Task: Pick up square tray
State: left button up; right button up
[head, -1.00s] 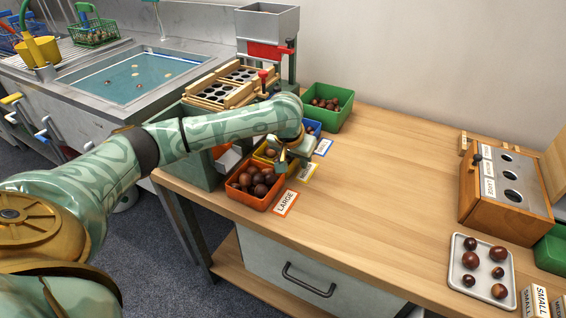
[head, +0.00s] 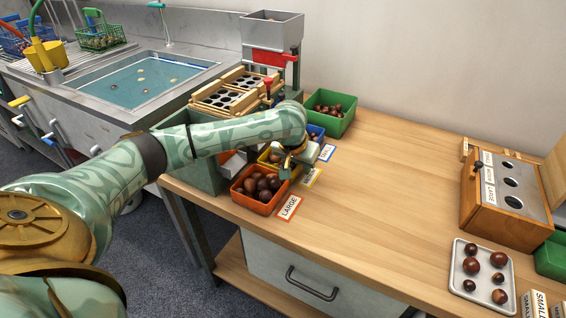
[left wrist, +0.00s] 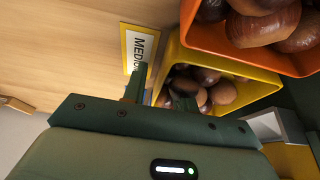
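The square tray (head: 484,273) is pale, with rounded corners, and lies on the wooden table at the right front in the head view. Several brown chestnuts of different sizes lie spread out on it. My left gripper (head: 292,168) is far to the left of the tray, over the yellow bin beside the orange one. In the left wrist view its two dark fingers (left wrist: 160,90) stand apart over the edge of the yellow bin (left wrist: 262,83), near its label. No held object shows between them. My right gripper is not in view.
The orange bin (head: 236,196) marked LARGE, the yellow bin, a blue bin and a green bin (head: 347,120) stand at the left of the table. A wooden box with holes (head: 490,212) stands behind the tray. The middle of the table is clear.

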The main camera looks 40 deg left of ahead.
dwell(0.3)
pick_arm(q)
grip_shut()
dwell(1.3)
